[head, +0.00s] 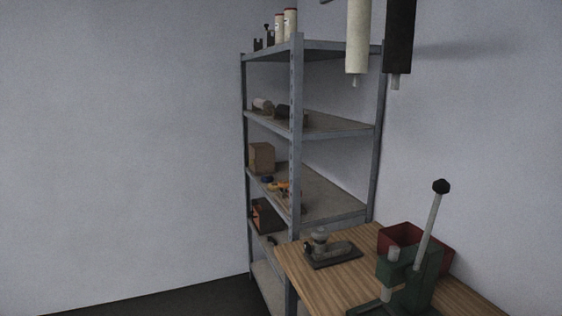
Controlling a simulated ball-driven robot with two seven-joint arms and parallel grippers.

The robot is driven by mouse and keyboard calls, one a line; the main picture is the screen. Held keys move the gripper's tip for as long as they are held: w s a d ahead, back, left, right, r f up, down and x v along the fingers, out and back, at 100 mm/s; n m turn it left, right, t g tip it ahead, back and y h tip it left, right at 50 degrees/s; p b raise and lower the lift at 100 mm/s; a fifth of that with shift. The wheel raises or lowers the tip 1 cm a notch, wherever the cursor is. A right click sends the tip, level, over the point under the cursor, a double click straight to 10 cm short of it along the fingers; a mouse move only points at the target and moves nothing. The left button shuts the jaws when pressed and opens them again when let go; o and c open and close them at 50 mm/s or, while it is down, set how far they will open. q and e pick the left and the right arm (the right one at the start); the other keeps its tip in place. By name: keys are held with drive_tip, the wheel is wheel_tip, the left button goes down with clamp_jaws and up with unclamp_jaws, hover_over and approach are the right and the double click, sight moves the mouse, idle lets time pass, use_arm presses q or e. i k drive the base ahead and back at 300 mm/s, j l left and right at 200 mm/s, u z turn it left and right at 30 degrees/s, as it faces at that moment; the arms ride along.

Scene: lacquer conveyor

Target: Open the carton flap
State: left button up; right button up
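Neither of my grippers is in view. A small brown box (262,158) stands upright on a middle shelf of the metal rack, at its left end. It may be the carton, but I cannot tell, and no flap can be made out on it. A darker box with an orange-red face (266,214) sits on the shelf below, partly hidden by the rack's front post.
A grey metal rack (297,140) stands in the corner with small items on several shelves. A wooden bench (345,285) at lower right holds a green lever press (410,275), a red bin (400,233) and a small clamp-like tool (322,245). Floor shows at lower left.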

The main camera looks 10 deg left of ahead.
sight(251, 150)
drive_tip(key=i+j+z, duration=0.55)
drive_tip(key=i+j, duration=0.35)
drive_tip(key=j, duration=0.1)
